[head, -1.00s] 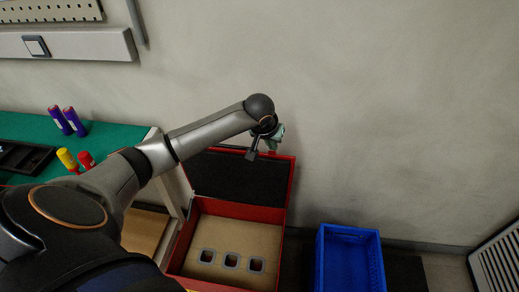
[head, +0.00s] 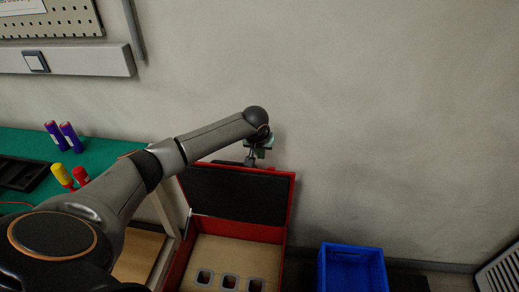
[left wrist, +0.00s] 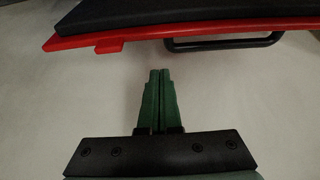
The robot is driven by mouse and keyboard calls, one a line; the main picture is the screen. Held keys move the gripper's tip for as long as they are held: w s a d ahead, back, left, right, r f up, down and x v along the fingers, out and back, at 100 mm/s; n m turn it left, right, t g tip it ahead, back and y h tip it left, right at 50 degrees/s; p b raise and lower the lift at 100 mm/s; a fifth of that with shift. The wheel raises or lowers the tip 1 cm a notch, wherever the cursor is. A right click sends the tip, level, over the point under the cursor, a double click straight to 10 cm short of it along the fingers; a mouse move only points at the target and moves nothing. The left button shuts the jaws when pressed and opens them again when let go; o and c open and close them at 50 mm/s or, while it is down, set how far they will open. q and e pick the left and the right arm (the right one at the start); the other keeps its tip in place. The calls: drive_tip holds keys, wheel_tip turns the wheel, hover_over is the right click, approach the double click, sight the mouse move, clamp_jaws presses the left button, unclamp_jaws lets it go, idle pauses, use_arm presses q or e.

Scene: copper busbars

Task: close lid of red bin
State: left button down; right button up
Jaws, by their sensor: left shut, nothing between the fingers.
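The red bin (head: 270,228) stands on the floor with its lid (head: 240,195) raised open towards the wall, black padding on its inner face. My left gripper (head: 252,160) is at the lid's top edge, partly hidden behind it. In the left wrist view my left gripper (left wrist: 160,75) is shut with nothing between its green fingers. The red lid edge (left wrist: 150,38) and a black handle (left wrist: 225,42) lie ahead of the fingertips, with a gap between. My right gripper is not in view.
A blue crate (head: 323,265) stands right of the bin. A green-topped table (head: 100,140) with purple cylinders (head: 62,135) and red and yellow items (head: 65,175) is on the left. The wall is close behind the lid.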

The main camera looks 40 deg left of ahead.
sight(258, 176)
use_arm(q)
drive_tip(key=s+d, duration=0.1)
drive_tip(key=s, duration=0.2)
drive_tip(key=shift+s+d, duration=0.1)
drive_tip(key=shift+d, duration=0.3)
drive_tip(key=shift+s, duration=0.1)
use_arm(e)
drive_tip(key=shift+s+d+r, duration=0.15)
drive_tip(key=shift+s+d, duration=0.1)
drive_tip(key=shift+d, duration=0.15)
use_arm(q)
drive_tip(key=shift+d+f, duration=0.1)
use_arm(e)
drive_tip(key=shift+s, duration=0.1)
